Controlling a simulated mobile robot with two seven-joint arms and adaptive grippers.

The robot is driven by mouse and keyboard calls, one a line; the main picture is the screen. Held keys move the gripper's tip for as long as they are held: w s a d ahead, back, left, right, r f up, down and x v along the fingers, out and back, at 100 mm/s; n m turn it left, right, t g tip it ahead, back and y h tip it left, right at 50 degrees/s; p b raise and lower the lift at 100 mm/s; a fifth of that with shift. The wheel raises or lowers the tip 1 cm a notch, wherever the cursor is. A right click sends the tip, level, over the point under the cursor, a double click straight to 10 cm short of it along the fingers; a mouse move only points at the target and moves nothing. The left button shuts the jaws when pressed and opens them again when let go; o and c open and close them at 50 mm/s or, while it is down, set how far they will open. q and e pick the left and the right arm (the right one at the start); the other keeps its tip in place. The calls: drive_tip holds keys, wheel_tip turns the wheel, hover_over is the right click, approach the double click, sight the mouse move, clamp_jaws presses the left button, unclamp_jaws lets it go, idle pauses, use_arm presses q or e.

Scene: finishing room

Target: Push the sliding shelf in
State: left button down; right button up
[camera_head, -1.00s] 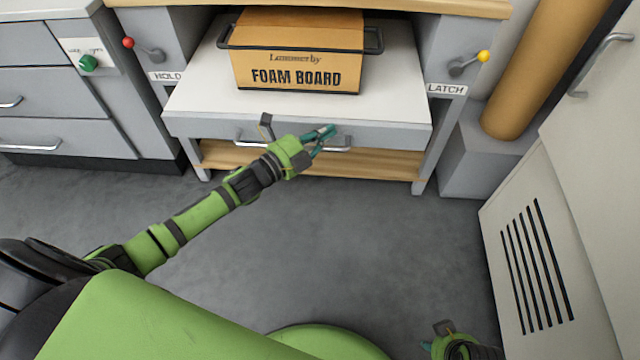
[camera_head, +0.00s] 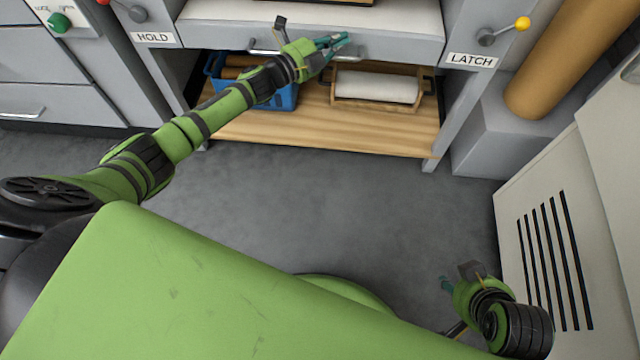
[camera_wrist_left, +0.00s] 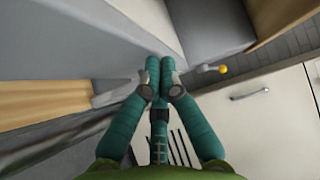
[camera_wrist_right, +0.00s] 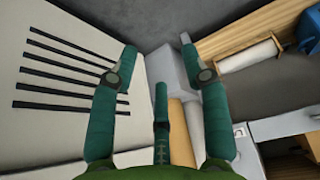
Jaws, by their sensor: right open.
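The sliding shelf (camera_head: 400,48) is a light board with a grey front and a bar handle (camera_head: 262,47), between the HOLD and LATCH posts. Its front lies close to the line of the posts; any gap left is hard to judge. My left gripper (camera_head: 338,42) is at the shelf front by the handle, fingers together with nothing between them in the left wrist view (camera_wrist_left: 153,68). Whether the fingertips touch the front is unclear. My right gripper (camera_head: 446,284) is low at the right, open and empty in the right wrist view (camera_wrist_right: 157,55).
A yellow-knobbed lever (camera_head: 503,31) is above the LATCH label; a red-knobbed lever (camera_head: 125,9) is near HOLD. The lower wooden shelf (camera_head: 330,134) holds a blue bin (camera_head: 284,97) and a paper roll (camera_head: 376,87). A vented white cabinet (camera_head: 520,200) stands right. The floor between is clear.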

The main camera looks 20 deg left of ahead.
use_arm(q)
drive_tip(key=shift+w+a+r, duration=0.1)
drive_tip(key=shift+w+r, duration=0.05)
drive_tip(key=shift+w, duration=0.15)
use_arm(e)
drive_tip(key=shift+w+a+r+t, duration=0.25)
drive_tip(key=shift+w+t, duration=0.05)
drive_tip(key=shift+w, duration=0.35)
use_arm(q)
drive_tip(key=shift+r, duration=0.1)
use_arm(e)
drive_tip(key=shift+s, duration=0.1)
